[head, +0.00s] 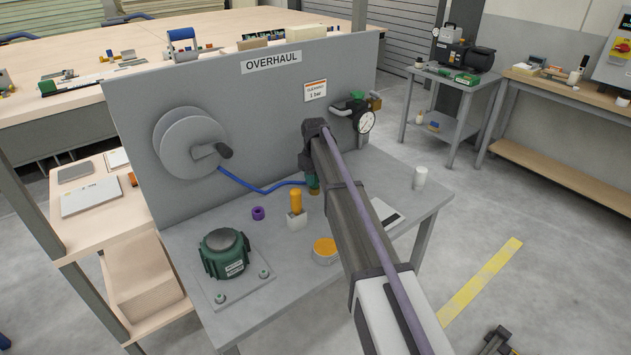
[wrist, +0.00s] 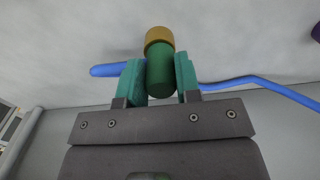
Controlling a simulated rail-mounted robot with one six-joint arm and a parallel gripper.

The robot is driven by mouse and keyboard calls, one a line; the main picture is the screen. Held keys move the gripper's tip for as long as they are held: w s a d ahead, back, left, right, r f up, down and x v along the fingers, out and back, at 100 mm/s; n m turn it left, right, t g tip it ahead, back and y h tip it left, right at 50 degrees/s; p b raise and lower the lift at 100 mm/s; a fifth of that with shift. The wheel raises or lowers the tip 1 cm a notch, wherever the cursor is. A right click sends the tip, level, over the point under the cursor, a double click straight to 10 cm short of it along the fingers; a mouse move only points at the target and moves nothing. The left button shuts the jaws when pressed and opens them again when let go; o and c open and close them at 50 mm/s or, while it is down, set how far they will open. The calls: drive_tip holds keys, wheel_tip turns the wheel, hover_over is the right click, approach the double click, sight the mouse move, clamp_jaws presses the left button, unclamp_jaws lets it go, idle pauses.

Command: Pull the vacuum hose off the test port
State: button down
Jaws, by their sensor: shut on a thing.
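A blue hose (head: 255,188) runs from the grey reel (head: 188,143) on the panel to my gripper (head: 313,180). In the wrist view the hose (wrist: 240,80) passes behind my gripper's teal fingers (wrist: 160,82), and a short blue length sticks out on the other side. The fingers are shut on a green cylindrical fitting (wrist: 160,80) with a brass-coloured end (wrist: 159,38). In the head view my arm hides much of this fitting. I cannot make out a test port or tell whether the fitting is joined to one.
A pressure gauge (head: 366,122) is on the upright panel behind. Open floor lies to the right.

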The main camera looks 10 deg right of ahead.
drive_tip(key=shift+w+a+r+p, duration=0.1)
drive_tip(key=shift+r+p, duration=0.5)
drive_tip(key=shift+r, duration=0.15)
drive_tip(key=shift+w+a+r+p, duration=0.1)
drive_tip(key=shift+r+p, duration=0.5)
drive_tip(key=shift+r, duration=0.1)
drive_tip(key=shift+s+d, duration=0.1)
drive_tip(key=shift+r, duration=0.2)
wheel_tip(320, 180, up, 5)
drive_tip(key=p, duration=0.5)
drive_tip(key=shift+d, duration=0.1)
drive_tip(key=shift+f, duration=0.15)
drive_tip(key=s, duration=1.4)
